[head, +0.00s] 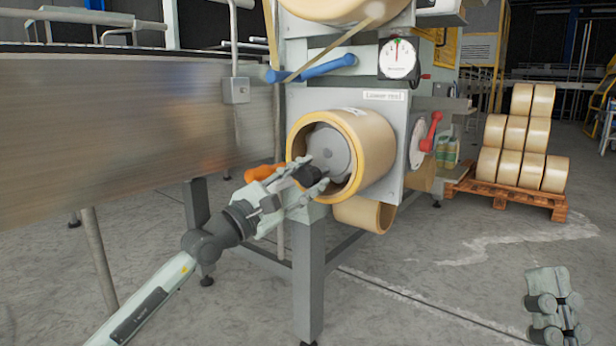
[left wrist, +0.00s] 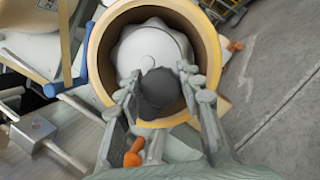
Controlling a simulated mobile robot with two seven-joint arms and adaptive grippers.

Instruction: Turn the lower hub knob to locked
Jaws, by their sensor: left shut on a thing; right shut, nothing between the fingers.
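The lower reel (head: 350,135) is a wide roll of tan tape on the machine's front, under a "Lower reel" label (head: 383,96). A grey round hub (head: 336,148) sits inside its core. The dark hub knob (head: 305,176) sticks out from the hub toward me. My left gripper (head: 314,175) is shut on the knob, one finger on each side. In the left wrist view the black knob (left wrist: 159,88) stands between the fingertips (left wrist: 160,90), in front of the pale hub (left wrist: 150,48). The knob's markings cannot be read. My right gripper (head: 549,290) is shut and empty, low at the right, away from the machine.
An orange handle (head: 265,172) lies just behind my left gripper. A blue bar (head: 315,69) and a dial gauge (head: 399,60) are above the reel. A red lever (head: 432,130) is to its right. Tape rolls stand on a wooden pallet (head: 510,194).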

